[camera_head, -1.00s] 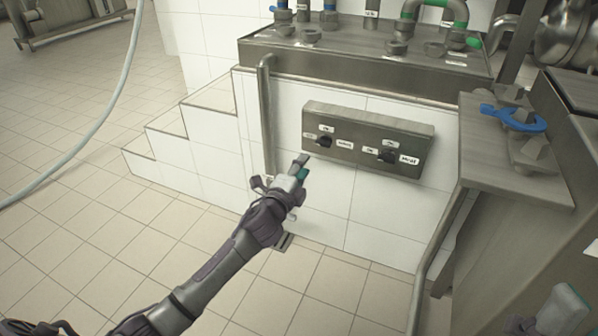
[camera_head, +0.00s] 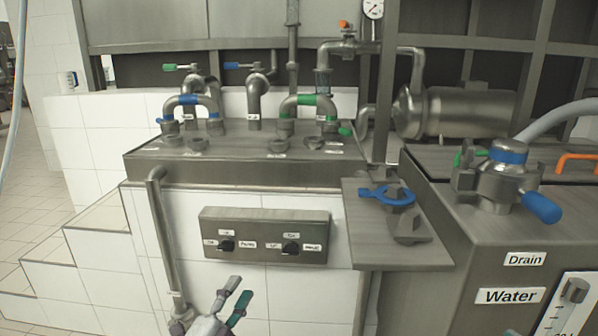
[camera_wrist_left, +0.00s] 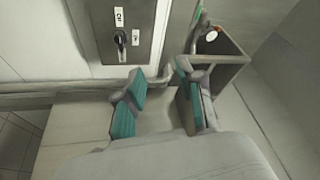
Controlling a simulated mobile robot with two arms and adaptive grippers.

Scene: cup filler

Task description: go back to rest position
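My left gripper (camera_head: 232,296) is at the bottom of the head view, in front of the white tiled wall and below the switch panel (camera_head: 264,254). Its two teal-padded fingers stand apart with nothing between them, as the left wrist view (camera_wrist_left: 163,105) also shows. The panel is a grey metal box with two black knobs and white labels. One black knob (camera_wrist_left: 121,38) shows in the left wrist view at the upper left. The gripper does not touch the panel in these views. My right gripper is not in view.
A steel counter (camera_head: 240,171) carries pipes with green and blue bands. A blue wrench-like part (camera_head: 388,197) lies on a steel shelf at right. A machine labelled Water and Drain (camera_head: 463,232) stands at far right. White steps (camera_head: 70,245) and open floor are at left.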

